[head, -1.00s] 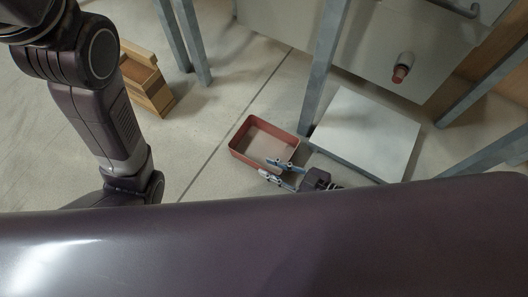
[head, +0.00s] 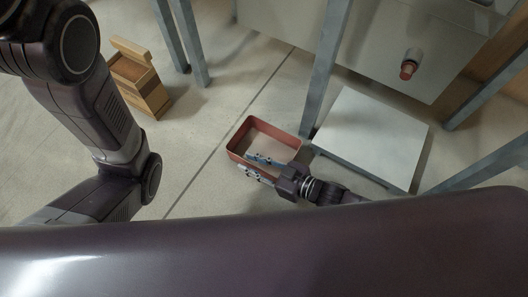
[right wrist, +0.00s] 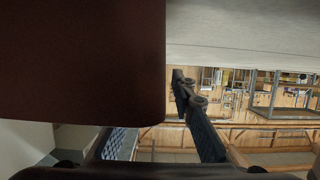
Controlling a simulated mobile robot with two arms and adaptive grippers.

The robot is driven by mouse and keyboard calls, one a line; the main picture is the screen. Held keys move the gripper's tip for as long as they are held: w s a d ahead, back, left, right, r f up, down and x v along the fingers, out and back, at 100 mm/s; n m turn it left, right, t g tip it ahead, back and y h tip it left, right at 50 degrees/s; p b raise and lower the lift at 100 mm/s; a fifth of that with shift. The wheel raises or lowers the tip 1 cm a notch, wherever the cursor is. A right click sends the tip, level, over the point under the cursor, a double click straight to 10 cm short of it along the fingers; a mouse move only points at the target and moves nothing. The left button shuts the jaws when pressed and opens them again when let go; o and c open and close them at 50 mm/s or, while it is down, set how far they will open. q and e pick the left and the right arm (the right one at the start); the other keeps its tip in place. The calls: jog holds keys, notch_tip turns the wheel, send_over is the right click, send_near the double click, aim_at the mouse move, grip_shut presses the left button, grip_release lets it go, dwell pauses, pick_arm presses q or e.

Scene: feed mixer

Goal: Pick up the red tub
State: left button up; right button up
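The red tub (head: 290,143) is a shallow, open, rectangular tub on the floor, with nothing visible inside. My right gripper (head: 246,164) is at its near side, fingers apart. In the head view one finger overlaps the tub's near wall and interior, and the other lies along the outside. In the right wrist view a dark red surface of the tub (right wrist: 80,60) fills the upper left and hides part of one finger. The right gripper (right wrist: 160,110) looks open there; contact with the wall cannot be told. My left arm shows at the left, but its gripper is out of view.
A low white platform (head: 368,138) stands just right of the tub. A blue-grey leg (head: 325,75) rises beside the tub's far right corner. A wooden box (head: 140,82) sits at the upper left. The floor left of the tub is clear.

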jog(key=shift+c, duration=0.6)
grip_shut()
